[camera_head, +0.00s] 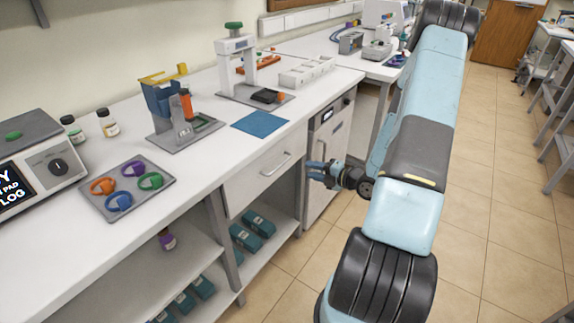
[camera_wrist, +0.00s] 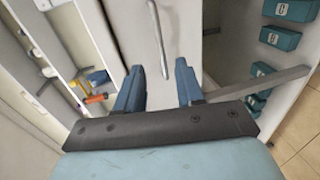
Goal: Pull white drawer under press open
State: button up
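The white drawer (camera_head: 248,183) is under the counter top, below the blue press (camera_head: 163,105) with the yellow lever. Its front looks flush with the cabinet, so it appears shut. The metal bar handle (camera_head: 277,165) is on the drawer front; it also shows in the wrist view (camera_wrist: 159,40), running roughly between my fingers' lines. My gripper (camera_head: 313,171) is in front of the cabinet, to the right of the handle in the head view. In the wrist view my gripper (camera_wrist: 159,83) is open and empty, with the handle ahead of its fingertips; contact is not visible.
A white-fronted unit (camera_head: 326,160) stands right of the drawer. Open shelves with blue boxes (camera_head: 252,231) are below it. A white stand (camera_head: 236,65), a blue mat (camera_head: 259,124) and a tray of coloured rings (camera_head: 127,187) are on the counter.

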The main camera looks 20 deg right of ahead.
jog(key=x, duration=1.2)
jog(key=shift+c, duration=0.2)
jog(key=shift+s, duration=0.1)
grip_shut()
